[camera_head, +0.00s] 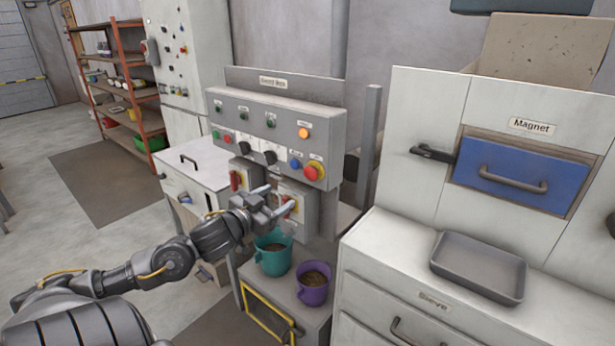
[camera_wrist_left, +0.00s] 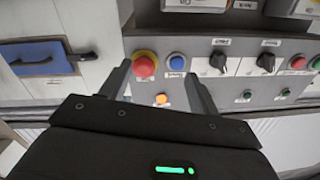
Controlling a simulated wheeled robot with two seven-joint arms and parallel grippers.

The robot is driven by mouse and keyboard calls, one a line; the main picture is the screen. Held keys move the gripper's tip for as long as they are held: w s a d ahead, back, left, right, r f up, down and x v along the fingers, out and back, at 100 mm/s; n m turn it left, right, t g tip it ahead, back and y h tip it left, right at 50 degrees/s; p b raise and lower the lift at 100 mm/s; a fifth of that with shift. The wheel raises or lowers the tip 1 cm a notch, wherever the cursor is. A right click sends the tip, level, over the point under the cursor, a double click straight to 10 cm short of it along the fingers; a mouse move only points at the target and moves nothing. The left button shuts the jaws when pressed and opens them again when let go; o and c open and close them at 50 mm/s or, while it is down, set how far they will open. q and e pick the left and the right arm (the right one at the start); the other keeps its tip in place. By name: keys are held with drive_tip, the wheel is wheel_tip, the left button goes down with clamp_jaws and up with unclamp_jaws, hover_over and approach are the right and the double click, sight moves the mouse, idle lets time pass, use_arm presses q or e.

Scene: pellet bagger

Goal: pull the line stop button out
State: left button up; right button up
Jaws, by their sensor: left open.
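The red mushroom stop button (camera_head: 314,171) sits on a yellow collar at the lower right of the grey control panel (camera_head: 255,110). In the left wrist view the red button (camera_wrist_left: 144,66) shows beyond the fingertips, closer to the left-hand finger. My left gripper (camera_head: 277,199) is open and empty, below and to the left of the button in the head view, with a gap between them. In the left wrist view its two fingers (camera_wrist_left: 160,85) stand apart towards the panel. My right gripper is not in view.
A blue button (camera_head: 295,164) is beside the red one, with an orange lamp (camera_head: 304,133) above. Grey switch boxes (camera_head: 297,212) are close under the panel, near the gripper. A teal pot (camera_head: 273,254) and purple pot (camera_head: 313,284) stand below. A grey tray (camera_head: 479,267) lies right.

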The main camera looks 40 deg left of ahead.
sight(309, 174)
use_arm(q)
wheel_tip(309, 174, up, 4)
drive_tip(key=s+d+h, duration=0.1)
drive_tip(key=d, duration=0.2)
drive_tip(key=shift+m+t, duration=0.3)
drive_tip(key=w, duration=0.3)
drive_tip(key=w+p, duration=0.1)
drive_tip(key=w, duration=0.2)
drive_tip(key=w+p, duration=0.1)
drive_tip(key=w, duration=0.2)
drive_tip(key=shift+w+a+f, duration=0.1)
drive_tip(key=shift+w+a, duration=0.15)
drive_tip(key=shift+a, duration=0.05)
drive_tip(key=shift+w+f+p, duration=0.1)
drive_tip(key=shift+w+p, duration=0.25)
drive_tip(key=shift+w, duration=0.4)
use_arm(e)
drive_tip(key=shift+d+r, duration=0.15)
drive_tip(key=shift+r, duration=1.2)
